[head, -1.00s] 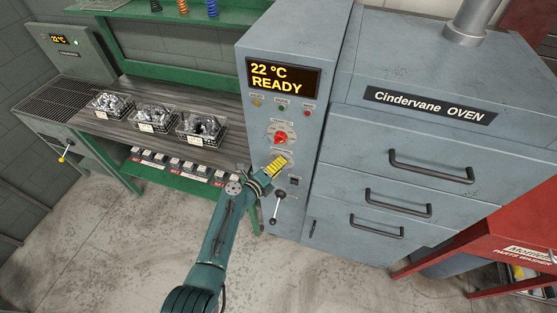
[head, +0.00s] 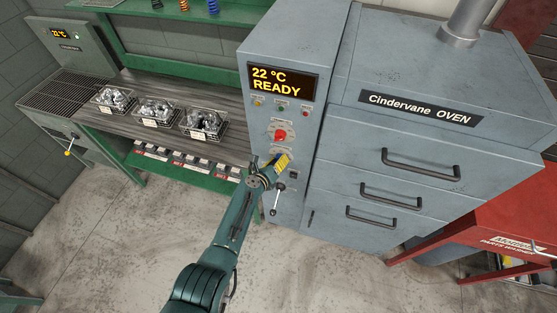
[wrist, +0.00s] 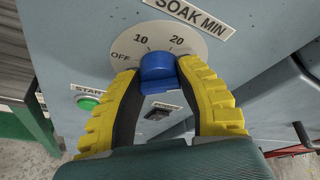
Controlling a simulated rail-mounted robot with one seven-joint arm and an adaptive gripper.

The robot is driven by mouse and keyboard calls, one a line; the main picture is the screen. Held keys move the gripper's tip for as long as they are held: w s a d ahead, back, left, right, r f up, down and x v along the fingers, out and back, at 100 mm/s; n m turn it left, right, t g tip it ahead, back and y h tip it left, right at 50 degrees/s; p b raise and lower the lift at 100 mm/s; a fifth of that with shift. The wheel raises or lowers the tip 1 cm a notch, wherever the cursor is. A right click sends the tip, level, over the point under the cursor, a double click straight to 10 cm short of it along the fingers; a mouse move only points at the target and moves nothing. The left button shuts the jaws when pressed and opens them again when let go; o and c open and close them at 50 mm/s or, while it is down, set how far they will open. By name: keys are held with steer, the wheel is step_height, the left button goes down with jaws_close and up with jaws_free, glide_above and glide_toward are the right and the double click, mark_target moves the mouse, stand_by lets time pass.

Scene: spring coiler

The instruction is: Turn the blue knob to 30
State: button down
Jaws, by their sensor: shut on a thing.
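The blue knob (wrist: 158,68) sits on a round pale dial (wrist: 185,38) under a "SOAK MIN" label in the wrist view. The marks OFF, 10 and 20 show; the rest of the dial's scale is hidden by the right finger. I cannot tell which mark the knob points to. My gripper (wrist: 160,72) has its yellow-ridged fingers on either side of the knob and is shut on it. In the head view my gripper (head: 282,163) is at the oven's control panel and covers the blue knob.
A red knob (head: 280,135) is above my gripper, under a display (head: 281,82) reading "22 °C READY". A green start button (wrist: 88,103) is at lower left in the wrist view. A lever (head: 277,199) hangs below my gripper. Wire baskets (head: 203,123) stand on the bench at left.

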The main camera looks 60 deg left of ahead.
steer(key=c, duration=0.6)
jaws_free()
steer(key=shift+c, duration=0.2)
steer(key=v, duration=1.2)
